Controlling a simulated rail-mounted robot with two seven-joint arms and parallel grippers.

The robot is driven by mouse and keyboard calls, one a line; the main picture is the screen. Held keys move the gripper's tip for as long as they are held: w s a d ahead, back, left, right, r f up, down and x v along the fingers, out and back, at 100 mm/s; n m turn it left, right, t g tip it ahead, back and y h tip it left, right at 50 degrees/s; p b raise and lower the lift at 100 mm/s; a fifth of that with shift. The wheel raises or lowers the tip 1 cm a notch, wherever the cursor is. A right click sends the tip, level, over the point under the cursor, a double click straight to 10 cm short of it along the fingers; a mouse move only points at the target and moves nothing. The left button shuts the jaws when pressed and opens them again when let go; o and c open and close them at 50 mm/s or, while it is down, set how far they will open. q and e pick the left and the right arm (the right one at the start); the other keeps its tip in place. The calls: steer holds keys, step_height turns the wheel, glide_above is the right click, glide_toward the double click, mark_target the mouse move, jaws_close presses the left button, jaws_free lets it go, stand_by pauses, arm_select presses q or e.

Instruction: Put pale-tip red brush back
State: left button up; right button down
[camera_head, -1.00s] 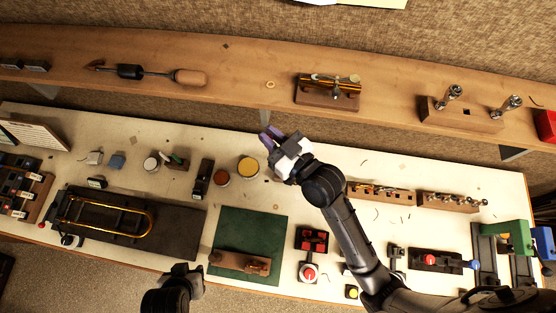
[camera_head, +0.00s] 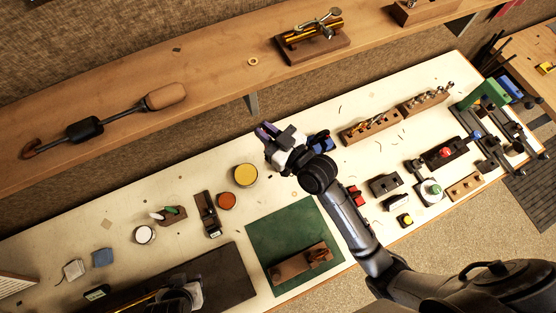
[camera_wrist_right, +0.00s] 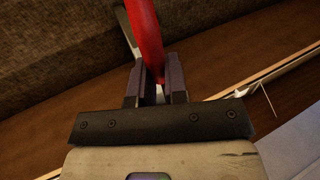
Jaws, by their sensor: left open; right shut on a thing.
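My right gripper (camera_head: 268,134) hangs over the back edge of the white bench, right of the yellow tin. In the right wrist view, its fingers (camera_wrist_right: 159,88) are shut on a red, rod-like brush (camera_wrist_right: 147,35). The brush points up and away, and its far end is cut off by the frame, so I cannot see the pale tip. In the head view the brush cannot be made out. My left gripper (camera_head: 190,292) is low at the left, over the dark mat. A small wooden stand (camera_head: 177,222) with green and pale pieces is on the bench.
The yellow tin (camera_head: 245,175), an orange-red tin (camera_head: 227,201) and a green mat (camera_head: 284,232) are nearby. Slotted wooden blocks (camera_head: 370,129) stand to the right. A wooden shelf (camera_head: 215,85) runs behind the bench. Bare bench lies left of the yellow tin.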

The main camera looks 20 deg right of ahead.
arm_select(q)
steer(key=shift+w+f+b, duration=0.1)
steer(key=shift+f+b, duration=4.5)
steer(key=shift+f, duration=1.15)
steer(key=shift+d, duration=0.15)
arm_select(e)
steer(key=w+d+f, duration=0.1)
steer(key=d+f, duration=0.1)
steer(key=f, duration=0.9)
steer(key=w+d+f+m+h, duration=0.1)
steer(key=d+f, duration=0.1)
steer(key=f, duration=0.9)
steer(key=shift+d+f+t, duration=0.3)
steer(key=shift+d, duration=0.05)
arm_select(q)
steer(key=shift+d, duration=0.1)
arm_select(e)
steer(key=shift+f, duration=0.1)
